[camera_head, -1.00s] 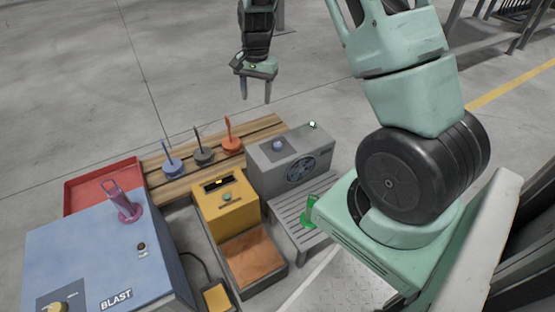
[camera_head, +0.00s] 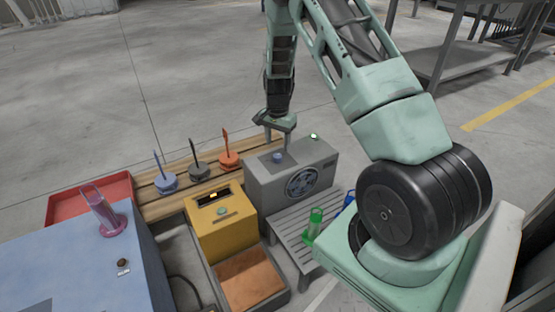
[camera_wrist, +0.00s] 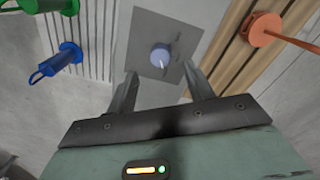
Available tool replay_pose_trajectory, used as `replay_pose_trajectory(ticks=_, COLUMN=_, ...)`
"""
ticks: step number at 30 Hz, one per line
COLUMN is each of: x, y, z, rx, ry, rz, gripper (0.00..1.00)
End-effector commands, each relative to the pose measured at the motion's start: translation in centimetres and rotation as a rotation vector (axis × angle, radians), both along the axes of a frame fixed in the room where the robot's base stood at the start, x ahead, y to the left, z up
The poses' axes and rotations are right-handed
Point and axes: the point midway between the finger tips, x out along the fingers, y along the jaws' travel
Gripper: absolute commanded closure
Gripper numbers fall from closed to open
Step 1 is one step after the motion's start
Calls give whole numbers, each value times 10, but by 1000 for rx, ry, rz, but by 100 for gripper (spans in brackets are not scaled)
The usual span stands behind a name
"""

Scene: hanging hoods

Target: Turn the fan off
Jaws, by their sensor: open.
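The fan is a grey box (camera_head: 325,165) with a round dark grille (camera_head: 302,182) on its front. A blue-grey knob (camera_head: 278,157) sits on its top, and a small green light (camera_head: 314,136) glows near its back right corner. In the wrist view the knob (camera_wrist: 161,57) has a pale pointer mark and sits on a dark square plate (camera_wrist: 150,28). My gripper (camera_head: 278,143) points down over the box, close to the knob. In the wrist view my gripper (camera_wrist: 160,76) is open, its fingers apart on either side of the knob's line, with nothing between them.
Left of the fan stand a yellow box (camera_head: 222,222) and a blue box (camera_head: 85,240). Blue, grey and orange hoods with upright handles stand on a wooden slatted rack (camera_head: 150,200) behind.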

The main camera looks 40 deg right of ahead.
Motion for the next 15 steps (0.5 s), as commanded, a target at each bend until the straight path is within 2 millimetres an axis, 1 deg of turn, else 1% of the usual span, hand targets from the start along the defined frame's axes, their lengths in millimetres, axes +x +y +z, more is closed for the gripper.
replay_pose_trajectory(ticks=1, x=0, y=0, z=-16, rx=1, ry=1, rz=0, gripper=48)
replay_pose_trajectory(ticks=6, x=0, y=0, z=-41, rx=0, ry=1, rz=0, gripper=48)
replay_pose_trajectory(ticks=10, x=0, y=-1, z=-52, rx=-1, ry=-1, rz=0, gripper=48)
replay_pose_trajectory(ticks=15, x=0, y=0, z=-57, rx=-1, ry=-1, rz=0, gripper=48)
